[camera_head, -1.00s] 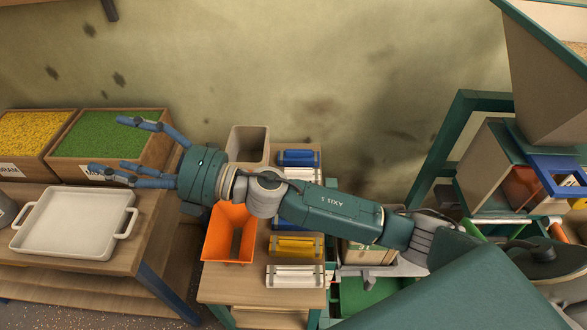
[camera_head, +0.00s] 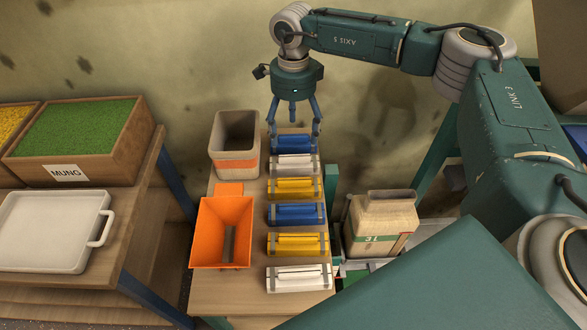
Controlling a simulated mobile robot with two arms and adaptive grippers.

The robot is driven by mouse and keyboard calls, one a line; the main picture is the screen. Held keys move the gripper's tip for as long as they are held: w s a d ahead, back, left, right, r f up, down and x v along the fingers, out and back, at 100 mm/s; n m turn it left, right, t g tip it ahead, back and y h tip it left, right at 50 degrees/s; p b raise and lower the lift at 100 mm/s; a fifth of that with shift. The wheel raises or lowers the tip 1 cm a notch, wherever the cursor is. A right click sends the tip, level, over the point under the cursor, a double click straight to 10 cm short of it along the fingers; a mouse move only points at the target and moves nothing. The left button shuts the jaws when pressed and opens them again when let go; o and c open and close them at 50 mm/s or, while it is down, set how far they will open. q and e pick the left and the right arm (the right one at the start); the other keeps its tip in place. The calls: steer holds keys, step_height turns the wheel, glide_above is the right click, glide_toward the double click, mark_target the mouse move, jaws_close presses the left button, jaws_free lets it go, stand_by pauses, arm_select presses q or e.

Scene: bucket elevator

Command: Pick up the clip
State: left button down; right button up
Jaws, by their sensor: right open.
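A row of several clips lies on the small wooden table, each with grey ends. From back to front they are a blue clip (camera_head: 293,146), a white clip (camera_head: 293,166), a yellow clip (camera_head: 294,188), a second blue clip (camera_head: 297,214), a second yellow clip (camera_head: 298,244) and a second white clip (camera_head: 299,278). My right gripper (camera_head: 294,131) points down at the rearmost blue clip, its fingers open and spread about the clip's width. Whether the fingertips touch the clip I cannot tell. My left gripper is out of view.
The wooden table (camera_head: 230,293) also holds an orange scoop-like bin (camera_head: 205,235) and a beige container (camera_head: 232,135) left of the clips. A sack marked 31 (camera_head: 381,226) stands to the right. A white tray (camera_head: 50,232) and a green-filled MUNG box (camera_head: 70,172) are on the left bench.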

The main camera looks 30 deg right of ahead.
steer(key=p, duration=0.1)
glide_above(296, 165)
steer(key=w, duration=0.1)
step_height(296, 165, down, 5)
steer(key=shift+f, duration=0.2)
steer(key=shift+s+f+p, duration=0.15)
steer(key=shift+f+p, duration=0.35)
steer(key=shift+f, duration=0.1)
steer(key=f, duration=0.1)
steer(key=f+p, duration=0.1)
steer(key=f, duration=0.1)
steer(key=shift+s+d+f, duration=0.1)
steer(key=shift+s+f, duration=0.2)
steer(key=shift+s, duration=0.05)
steer(key=shift+w+f, duration=0.1)
steer(key=shift+f, duration=0.35)
steer(key=c, duration=1.2)
